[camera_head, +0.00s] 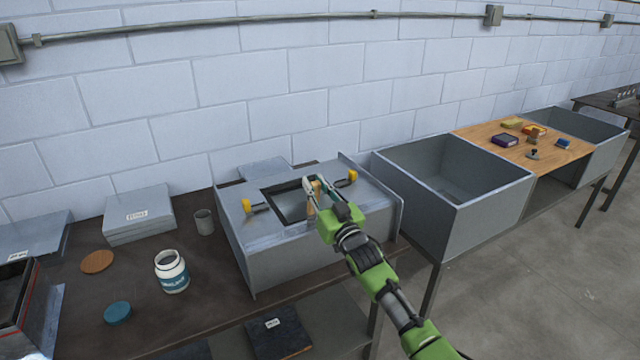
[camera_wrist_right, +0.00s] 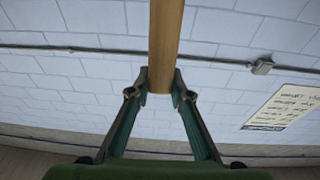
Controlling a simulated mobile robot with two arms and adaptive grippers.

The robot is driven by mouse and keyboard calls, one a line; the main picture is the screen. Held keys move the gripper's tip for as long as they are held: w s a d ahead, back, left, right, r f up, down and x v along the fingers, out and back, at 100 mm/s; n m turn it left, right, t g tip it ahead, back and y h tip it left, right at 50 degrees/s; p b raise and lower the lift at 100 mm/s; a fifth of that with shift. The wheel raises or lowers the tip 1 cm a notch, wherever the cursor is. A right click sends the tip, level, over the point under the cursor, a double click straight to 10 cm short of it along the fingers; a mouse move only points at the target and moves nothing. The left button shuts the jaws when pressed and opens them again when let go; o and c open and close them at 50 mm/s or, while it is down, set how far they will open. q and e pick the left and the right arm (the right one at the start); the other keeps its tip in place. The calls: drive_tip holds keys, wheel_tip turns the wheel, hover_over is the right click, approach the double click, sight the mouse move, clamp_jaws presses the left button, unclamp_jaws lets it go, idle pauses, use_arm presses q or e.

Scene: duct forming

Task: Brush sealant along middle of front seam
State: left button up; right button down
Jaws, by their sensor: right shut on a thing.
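The grey sheet-metal duct (camera_head: 270,260) sits on the dark bench with a rectangular opening in its top. Its front seam (camera_head: 265,240) runs along the near top side, partly hidden by my right arm. My right gripper (camera_head: 314,188) is above the near edge of the opening, shut on the brush's wooden handle (camera_wrist_right: 166,40). The brush (camera_head: 311,207) shows only in part in the head view; I cannot tell whether its bristles touch the metal. The open white sealant jar (camera_head: 171,272) stands left of the duct. My left gripper is not in view.
Yellow-handled clamps (camera_head: 247,206) (camera_head: 351,177) sit on the duct top. A grey cup (camera_head: 204,222), a blue lid (camera_head: 118,312) and a brown disc (camera_head: 97,261) are on the bench. A large open grey box (camera_head: 490,210) stands to the right.

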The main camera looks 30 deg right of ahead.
drive_tip(key=shift+a, duration=0.8)
drive_tip(key=shift+s+a+p, duration=0.1)
drive_tip(key=shift+a+p, duration=0.25)
drive_tip(key=shift+a, duration=1.15)
drive_tip(key=a, duration=0.3)
drive_tip(key=shift+a, duration=0.1)
